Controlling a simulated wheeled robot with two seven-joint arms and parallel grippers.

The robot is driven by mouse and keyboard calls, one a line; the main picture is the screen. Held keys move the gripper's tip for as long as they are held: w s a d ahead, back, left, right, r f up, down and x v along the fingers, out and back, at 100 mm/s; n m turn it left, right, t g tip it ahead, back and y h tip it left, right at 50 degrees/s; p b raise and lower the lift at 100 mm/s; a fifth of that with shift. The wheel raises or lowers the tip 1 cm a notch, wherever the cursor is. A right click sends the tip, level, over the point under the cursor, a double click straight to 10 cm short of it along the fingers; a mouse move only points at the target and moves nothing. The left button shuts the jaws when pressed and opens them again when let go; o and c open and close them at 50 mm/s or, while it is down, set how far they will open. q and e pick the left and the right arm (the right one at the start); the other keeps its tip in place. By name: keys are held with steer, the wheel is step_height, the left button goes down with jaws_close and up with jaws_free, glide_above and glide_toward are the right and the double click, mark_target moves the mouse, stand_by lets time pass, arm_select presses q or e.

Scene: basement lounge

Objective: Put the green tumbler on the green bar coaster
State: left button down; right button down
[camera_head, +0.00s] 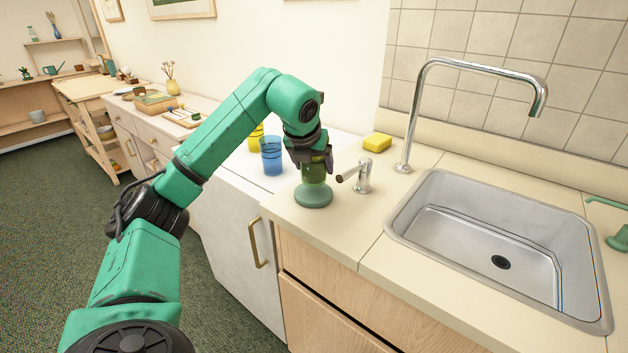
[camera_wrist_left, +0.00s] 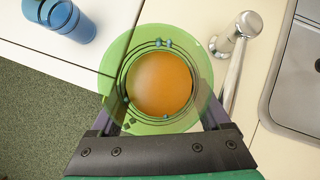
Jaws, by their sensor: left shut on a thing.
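The green tumbler (camera_head: 314,173) is upright between the fingers of my left gripper (camera_head: 314,160), which is shut on it. In the left wrist view I look down into the tumbler (camera_wrist_left: 160,83), with an orange round area inside its rim. The green bar coaster (camera_head: 313,200) lies on the counter directly under the tumbler. In the left wrist view the coaster (camera_wrist_left: 113,80) shows as a pale green disc around the tumbler. The tumbler's base appears at the coaster, but I cannot tell whether they touch. My left gripper (camera_wrist_left: 160,125) also shows from above.
A blue tumbler (camera_head: 271,156) and a yellow tumbler (camera_head: 256,137) stand behind to the left. A yellow sponge (camera_head: 377,142), a tall faucet (camera_head: 408,125) and a sink (camera_head: 500,240) lie farther right.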

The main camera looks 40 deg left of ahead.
mark_target(313, 176)
arm_select(q)
step_height(313, 176, down, 3)
steer(key=shift+r, duration=0.1)
steer(key=shift+f, duration=0.2)
jaws_free()
